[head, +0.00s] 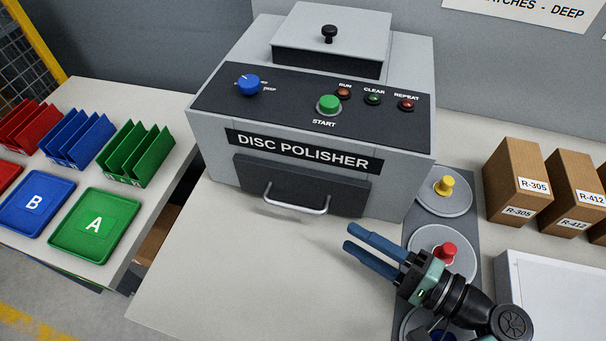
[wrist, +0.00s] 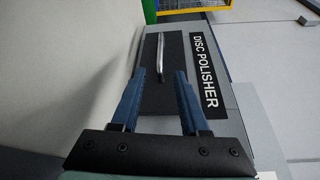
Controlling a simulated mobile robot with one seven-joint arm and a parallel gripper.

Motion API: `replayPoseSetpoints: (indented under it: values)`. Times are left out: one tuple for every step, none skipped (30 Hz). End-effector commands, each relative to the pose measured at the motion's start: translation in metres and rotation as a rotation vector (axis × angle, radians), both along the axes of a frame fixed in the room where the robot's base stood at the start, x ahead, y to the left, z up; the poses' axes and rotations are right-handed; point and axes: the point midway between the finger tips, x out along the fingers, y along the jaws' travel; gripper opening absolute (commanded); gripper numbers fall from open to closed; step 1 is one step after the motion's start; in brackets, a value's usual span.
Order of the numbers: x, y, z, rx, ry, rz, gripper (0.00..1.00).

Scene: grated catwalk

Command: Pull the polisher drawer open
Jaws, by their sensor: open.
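The disc polisher (head: 215,145) is a grey machine at the back of the bench. Its dark drawer front (head: 350,197) is below the name label and looks shut. A silver bar handle (head: 297,208) sticks out from the drawer front. My gripper (head: 355,238) is open and empty, to the right of the handle and nearer the front of the bench, apart from it. In the wrist view the handle (wrist: 160,58) shows ahead, beyond and between the two blue fingers (wrist: 156,80). Nothing is between the fingers close up.
Red and yellow knobbed discs (head: 447,252) lie right of the polisher, partly behind my gripper. Brown boxes (head: 517,181) and a white tray (head: 550,285) stand farther right. Coloured racks and trays (head: 95,225) are at left. The bench before the drawer (head: 230,280) is clear.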

Motion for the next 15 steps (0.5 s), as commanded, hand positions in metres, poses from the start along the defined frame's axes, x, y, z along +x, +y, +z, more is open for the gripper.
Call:
replayPoseSetpoints:
  values:
    - [0.001,0.002,0.000,0.003,0.001,0.002,0.45]
    - [0.002,0.004,0.000,0.003,0.001,0.003,0.45]
    - [0.005,0.007,-0.001,0.002,0.001,0.005,0.45]
    - [0.007,0.010,-0.001,0.002,0.001,0.004,0.45]
    - [0.010,0.014,-0.001,0.002,0.001,0.005,0.45]
    - [0.014,0.019,-0.002,0.002,0.002,0.005,0.45]
    - [0.018,0.024,-0.002,0.002,0.002,0.007,0.45]
    - [0.022,0.028,-0.003,0.002,0.002,0.006,0.45]
    - [0.027,0.035,-0.003,0.001,0.001,0.007,0.45]
    - [0.031,0.040,-0.004,0.001,0.001,0.007,0.45]
    - [0.036,0.045,-0.004,0.001,0.001,0.007,0.45]
    - [0.042,0.052,-0.005,0.001,0.001,0.006,0.45]
    - [0.046,0.057,-0.005,0.001,0.001,0.006,0.45]
    - [0.049,0.062,-0.006,0.002,0.002,0.006,0.45]
    - [0.055,0.067,-0.006,0.001,0.001,0.006,0.45]
